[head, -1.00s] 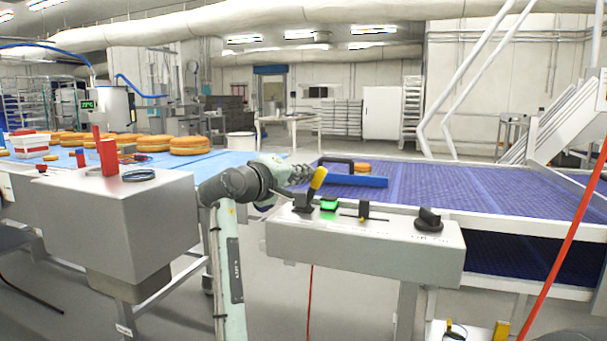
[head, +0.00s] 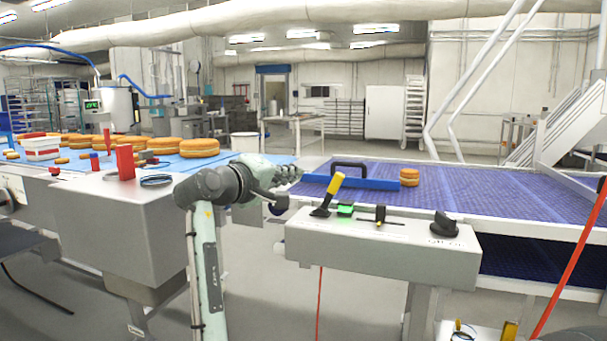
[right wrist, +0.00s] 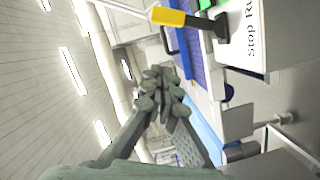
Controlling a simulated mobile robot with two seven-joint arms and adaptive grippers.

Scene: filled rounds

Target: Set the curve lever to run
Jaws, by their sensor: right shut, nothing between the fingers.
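The lever has a yellow grip (head: 335,185) and a black base, on a grey control box (head: 390,254). It leans to the right in the head view. In the right wrist view the lever (right wrist: 168,17) shows at the top, beside the printed words Stop and Run, and leans toward the Run side. My right gripper (head: 288,174) is left of the yellow grip, a little above the box, with a gap between them. Its fingers (right wrist: 165,88) are together and empty in the right wrist view. My left gripper is not in view.
The box also carries a lit green button (head: 345,210), a black slider (head: 379,214) and a black knob (head: 444,224). Behind it is a blue conveyor (head: 480,190) with a blue bar (head: 375,184) and a round (head: 409,177). A grey cabinet with a red block (head: 125,163) stands left.

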